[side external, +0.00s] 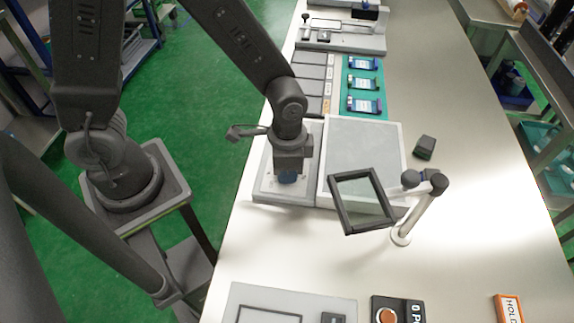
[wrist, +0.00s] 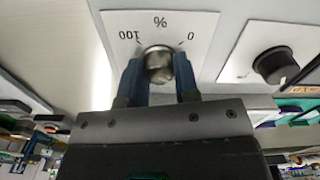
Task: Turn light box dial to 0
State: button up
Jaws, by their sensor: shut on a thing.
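The light box (side external: 362,150) lies on the bench, with a pale square top and a grey control panel (side external: 262,188) on its left side. In the wrist view, a silver metal dial (wrist: 158,66) sits on a white plate (wrist: 190,26) marked "100", "%" and "0". My gripper (wrist: 160,75) has its two blue fingers on either side of this dial, shut on it. In the side view my gripper (side external: 287,176) points down at the control panel and hides the dial. I cannot tell which mark the dial points to.
A black knob (wrist: 272,64) sits on a second white plate to the right in the wrist view. A black-framed magnifier (side external: 362,200) on a stand overhangs the box's front right. A small dark block (side external: 425,146) lies right of the box. A teal tray (side external: 363,88) lies behind it.

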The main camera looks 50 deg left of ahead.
jog(key=n, duration=0.4)
jog(key=shift+n, duration=0.4)
jog(key=n, duration=0.3)
jog(key=shift+n, duration=0.3)
jog(key=n, duration=0.4)
jog(key=shift+a, duration=0.1)
jog(key=n, duration=0.4)
jog(key=shift+n, duration=0.4)
jog(key=o, duration=0.9)
jog(key=shift+r, duration=0.15)
